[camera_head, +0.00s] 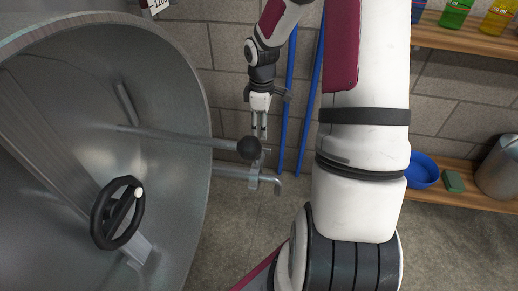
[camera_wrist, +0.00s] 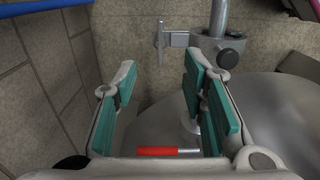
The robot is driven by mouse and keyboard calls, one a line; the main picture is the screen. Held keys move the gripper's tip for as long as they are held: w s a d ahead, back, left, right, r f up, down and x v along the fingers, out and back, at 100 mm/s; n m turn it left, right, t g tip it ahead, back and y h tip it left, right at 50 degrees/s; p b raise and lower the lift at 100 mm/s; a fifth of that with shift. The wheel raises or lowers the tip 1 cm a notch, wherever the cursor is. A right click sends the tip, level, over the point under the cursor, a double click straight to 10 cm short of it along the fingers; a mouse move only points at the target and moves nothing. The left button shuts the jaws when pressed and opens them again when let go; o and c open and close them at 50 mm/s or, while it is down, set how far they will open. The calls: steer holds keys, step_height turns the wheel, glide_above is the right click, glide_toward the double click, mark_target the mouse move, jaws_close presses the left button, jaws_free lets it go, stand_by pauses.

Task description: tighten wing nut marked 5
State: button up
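I cannot make out a wing nut or a number 5 in either view. A metal fitting with a dark round knob (camera_wrist: 232,57) is on a vertical pipe beyond the right finger.
A large steel tank (camera_head: 180,90) with a black handwheel (camera_head: 103,215) fills the left. A metal pipe with a bent end (camera_head: 270,181) sits right of it. Blue poles (camera_head: 289,90) lean on the wall. Shelves (camera_head: 460,38) hold bottles, a blue bowl (camera_head: 422,171) and a pot (camera_head: 500,168).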

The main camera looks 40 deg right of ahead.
step_height(320, 180, down, 9)
steer(key=b, duration=0.3)
jaws_close()
